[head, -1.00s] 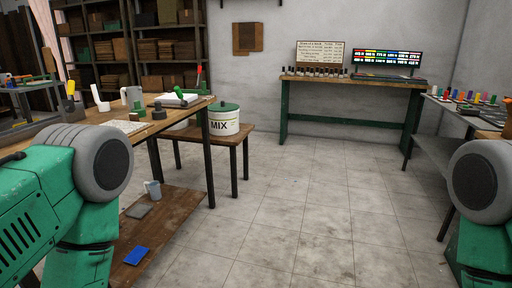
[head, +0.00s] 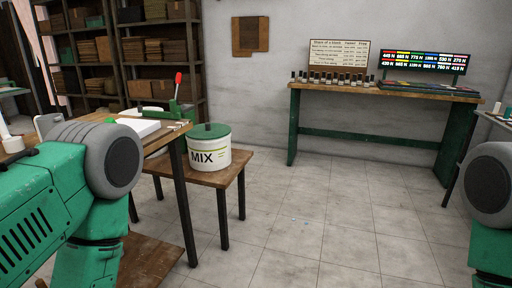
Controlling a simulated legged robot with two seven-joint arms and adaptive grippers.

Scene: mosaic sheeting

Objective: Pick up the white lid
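No plainly white lid shows in view. A white tub (head: 208,155) marked MIX stands on a low wooden table at centre left, and its lid (head: 210,131) is green and sits on top. Both of my arms show only as green links with grey joints at the left and right edges. Neither gripper is in the picture, so what they hold cannot be seen.
A workbench (head: 165,136) with a white block and a red-handled tool is at left, beside the low table (head: 232,168). A green-legged bench (head: 400,92) with small bottles stands at the back wall. The tiled floor (head: 310,220) between is clear.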

